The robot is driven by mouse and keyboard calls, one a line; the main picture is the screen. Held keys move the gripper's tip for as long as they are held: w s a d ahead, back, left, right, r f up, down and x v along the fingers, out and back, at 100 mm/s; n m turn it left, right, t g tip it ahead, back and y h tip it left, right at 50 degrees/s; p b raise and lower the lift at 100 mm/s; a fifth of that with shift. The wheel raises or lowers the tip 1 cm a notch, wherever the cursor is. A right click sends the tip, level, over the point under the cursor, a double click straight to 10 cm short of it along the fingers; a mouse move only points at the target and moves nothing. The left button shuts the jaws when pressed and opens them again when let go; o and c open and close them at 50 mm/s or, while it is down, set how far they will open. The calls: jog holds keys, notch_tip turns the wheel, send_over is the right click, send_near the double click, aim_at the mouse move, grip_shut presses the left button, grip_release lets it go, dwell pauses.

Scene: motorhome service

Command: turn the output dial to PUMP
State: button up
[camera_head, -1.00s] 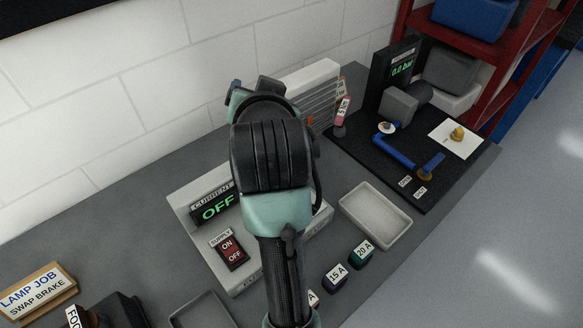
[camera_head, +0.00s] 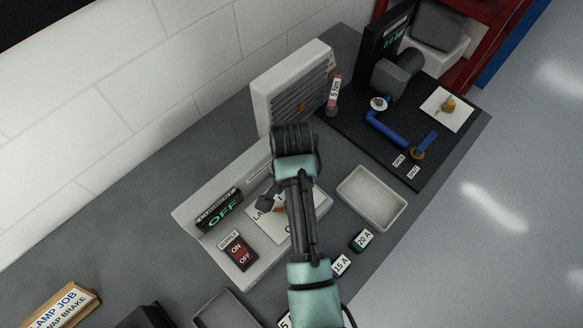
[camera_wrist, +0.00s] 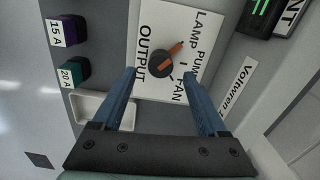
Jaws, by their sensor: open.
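The output dial (camera_wrist: 160,64) is a dark round knob with an orange pointer, on a white plate (camera_wrist: 148,18) marked OUTPUT, LAMP, PUMP and FAN. In the wrist view the pointer aims up and right, toward the LAMP end of the lettering, short of the middle of PUMP. My gripper (camera_wrist: 159,73) is open, with its two blue fingers apart and nothing held. Its fingertips appear on either side of the dial's lower part; I cannot tell how far above it they are. In the head view my arm hides much of the plate (camera_head: 260,225).
A grey vented box (camera_head: 290,85) stands behind. An empty tray (camera_head: 372,197) and fuses marked 15 A (camera_head: 341,264) and 20 A (camera_head: 363,240) lie to the right.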

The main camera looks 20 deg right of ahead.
jog(key=shift+f, duration=2.65)
jog(key=shift+p, duration=0.3)
grip_shut()
